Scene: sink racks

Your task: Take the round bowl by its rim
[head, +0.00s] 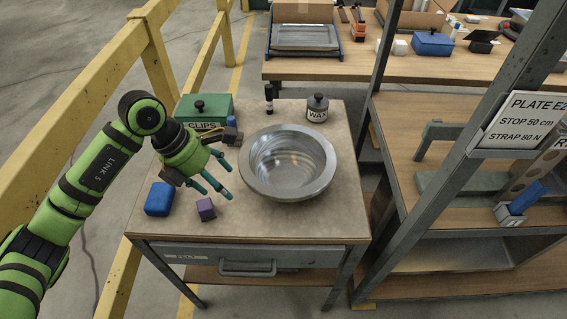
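The round bowl (287,190) is a shiny grey metal bowl with a wide flat rim. It stands upright on the small workbench, right of the bench's middle, and looks empty. My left gripper (225,180) reaches in from the left on the green arm. My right gripper is not in view.
Behind the gripper stands a green clips box (204,109). A wax jar (317,108) and a small dark bottle (269,98) stand behind the bowl. A blue block (159,199) and a purple block (206,209) lie front left. A metal rack post (420,205) rises at right.

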